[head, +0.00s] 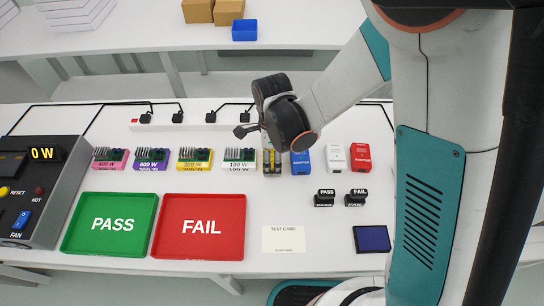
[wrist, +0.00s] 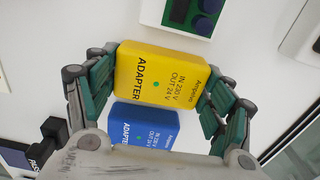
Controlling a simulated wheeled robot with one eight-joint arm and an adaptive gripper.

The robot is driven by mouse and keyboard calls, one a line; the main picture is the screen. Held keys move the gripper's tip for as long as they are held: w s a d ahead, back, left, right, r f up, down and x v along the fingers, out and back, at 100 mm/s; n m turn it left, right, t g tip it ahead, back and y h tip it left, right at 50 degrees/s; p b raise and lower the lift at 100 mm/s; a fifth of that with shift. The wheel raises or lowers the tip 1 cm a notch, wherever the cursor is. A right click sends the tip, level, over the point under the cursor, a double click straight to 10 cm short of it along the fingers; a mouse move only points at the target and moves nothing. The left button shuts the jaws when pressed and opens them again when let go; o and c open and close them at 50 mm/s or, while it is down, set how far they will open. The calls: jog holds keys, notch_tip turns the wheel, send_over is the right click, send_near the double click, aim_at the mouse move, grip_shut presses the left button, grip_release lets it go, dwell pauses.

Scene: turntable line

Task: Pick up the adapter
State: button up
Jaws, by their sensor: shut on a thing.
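The yellow adapter (wrist: 158,72), printed "IN 230 V OUT 24 V", sits between the two green-padded fingers of my gripper (wrist: 155,88). The fingers are shut on its sides. In the head view my gripper (head: 271,155) points down in the row on the white table, and only part of the yellow adapter (head: 271,168) shows beneath it. I cannot tell whether it still touches the table. A blue adapter (head: 300,162) stands just right of it and shows below it in the wrist view (wrist: 145,124). A white adapter (head: 335,158) and a red adapter (head: 360,158) stand further right.
Several labelled load blocks, such as the 100 W block (head: 240,161), stand to the left. The green PASS tray (head: 110,197), red FAIL tray (head: 199,199), test card (head: 283,239), two stamps (head: 324,198) and a dark blue pad (head: 372,239) lie nearer. A control box (head: 38,188) is far left.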

aim_at(272, 156)
jog(key=shift+r, duration=0.1)
notch_tip(272, 156, up, 20)
jog(key=p, duration=1.3)
jog(key=shift+d, duration=0.1)
